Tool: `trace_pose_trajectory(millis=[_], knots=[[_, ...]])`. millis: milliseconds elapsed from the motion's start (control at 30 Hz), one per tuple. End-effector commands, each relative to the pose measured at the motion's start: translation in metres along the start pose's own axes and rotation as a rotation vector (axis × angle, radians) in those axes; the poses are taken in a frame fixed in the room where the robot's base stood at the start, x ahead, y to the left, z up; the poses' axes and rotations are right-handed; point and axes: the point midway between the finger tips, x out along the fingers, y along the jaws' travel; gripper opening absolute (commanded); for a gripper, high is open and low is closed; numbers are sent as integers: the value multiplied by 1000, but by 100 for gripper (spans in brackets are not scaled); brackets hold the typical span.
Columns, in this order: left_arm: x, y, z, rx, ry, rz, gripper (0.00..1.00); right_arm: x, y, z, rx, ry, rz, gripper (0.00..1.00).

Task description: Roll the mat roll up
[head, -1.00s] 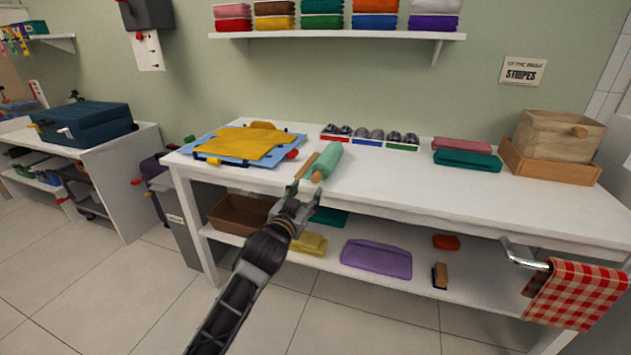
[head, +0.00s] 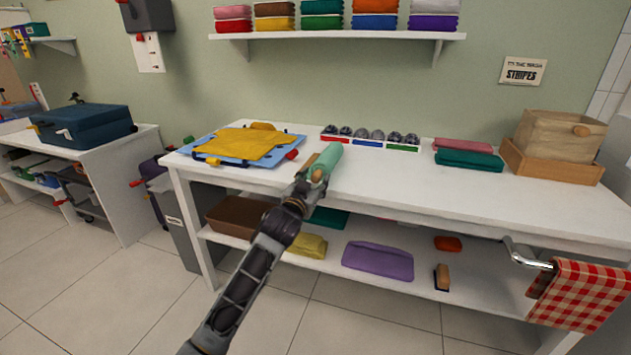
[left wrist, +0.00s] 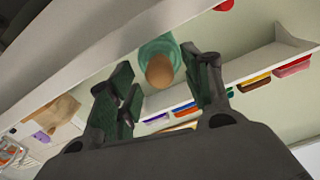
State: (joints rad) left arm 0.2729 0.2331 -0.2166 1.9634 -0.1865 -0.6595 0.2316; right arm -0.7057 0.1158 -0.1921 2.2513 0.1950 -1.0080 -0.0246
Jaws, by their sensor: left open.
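The mat roll (head: 328,157) is a mint-green cylinder with a tan wooden end, lying on the white table (head: 415,185) near its front edge. A flat tan strip (head: 309,161) lies at its left side. My left gripper (head: 309,182) is at the near end of the roll and covers part of it. In the left wrist view my left gripper (left wrist: 160,85) is open, and the roll's round wooden end (left wrist: 160,71) shows between the two fingers with green (left wrist: 157,47) behind it. I cannot tell whether they touch. My right gripper is not in view.
A yellow cloth (head: 250,144) on a blue board (head: 205,151) lies left of the roll. Small trays (head: 368,143) stand behind it, folded cloths (head: 468,159) and a wooden box (head: 560,136) to the right. The table's middle front is clear.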

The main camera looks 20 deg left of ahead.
Motion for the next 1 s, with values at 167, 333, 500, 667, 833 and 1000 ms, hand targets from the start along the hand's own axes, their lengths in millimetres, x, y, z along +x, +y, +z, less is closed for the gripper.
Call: trace_pose_trajectory(millis=[167, 333, 500, 667, 833, 1000], knots=[[11, 0, 1, 0, 0, 0, 49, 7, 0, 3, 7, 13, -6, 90], [17, 0, 0, -1, 0, 1, 49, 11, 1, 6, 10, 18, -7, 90], [18, 0, 0, -1, 0, 1, 49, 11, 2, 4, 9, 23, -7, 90], [18, 0, 0, -1, 0, 1, 49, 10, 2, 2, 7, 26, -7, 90], [18, 0, 0, -1, 0, 1, 30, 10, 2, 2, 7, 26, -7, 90], [18, 0, 0, -1, 0, 1, 8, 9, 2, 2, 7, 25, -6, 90]])
